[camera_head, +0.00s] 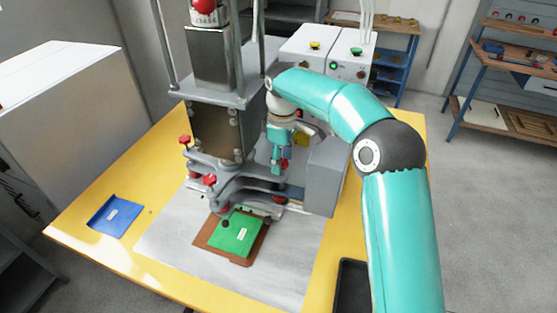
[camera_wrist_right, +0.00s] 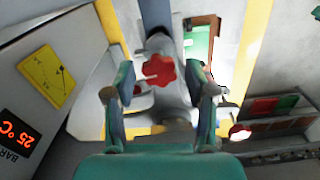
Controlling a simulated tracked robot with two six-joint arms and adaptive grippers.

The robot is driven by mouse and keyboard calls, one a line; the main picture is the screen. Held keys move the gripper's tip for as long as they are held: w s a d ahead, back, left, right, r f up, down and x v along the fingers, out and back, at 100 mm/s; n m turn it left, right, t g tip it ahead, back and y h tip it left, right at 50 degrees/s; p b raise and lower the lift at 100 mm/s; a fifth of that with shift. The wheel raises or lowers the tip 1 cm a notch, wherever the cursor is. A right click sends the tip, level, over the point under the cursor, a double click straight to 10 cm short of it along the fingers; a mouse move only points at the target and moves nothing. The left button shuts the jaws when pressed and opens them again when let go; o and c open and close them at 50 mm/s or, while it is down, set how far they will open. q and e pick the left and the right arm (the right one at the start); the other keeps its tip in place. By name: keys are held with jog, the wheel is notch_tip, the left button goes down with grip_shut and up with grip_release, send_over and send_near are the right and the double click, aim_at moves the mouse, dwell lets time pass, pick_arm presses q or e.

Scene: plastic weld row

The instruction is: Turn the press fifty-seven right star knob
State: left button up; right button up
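The press (camera_head: 218,130) stands on the yellow table, with red star knobs on its clamp plates. In the right wrist view a red star knob (camera_wrist_right: 158,71) sits on a grey clamp part, between the two teal fingers of my right gripper (camera_wrist_right: 163,88). The fingers are apart, with visible gaps to the knob on both sides. In the head view my right gripper (camera_head: 278,166) points down at the press's right side, and a red knob (camera_head: 285,163) shows partly beside its fingers. Contact cannot be told there. My left gripper is not in view.
A green piece (camera_head: 236,234) lies on a brown board below the press. A blue piece (camera_head: 115,215) lies on the table at left. A grey box (camera_head: 325,180) stands close to the right of my gripper. A black tray (camera_head: 352,285) is at the front right.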

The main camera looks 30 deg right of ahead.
jog(key=c, duration=0.8)
jog(key=shift+r, duration=0.1)
jog(key=shift+c, duration=0.2)
jog(key=shift+m+p, duration=0.3)
jog(key=shift+m, duration=0.1)
jog(key=o, duration=1.1)
jog(key=shift+o, duration=0.2)
notch_tip(320, 180, up, 12)
jog(key=shift+f, duration=0.2)
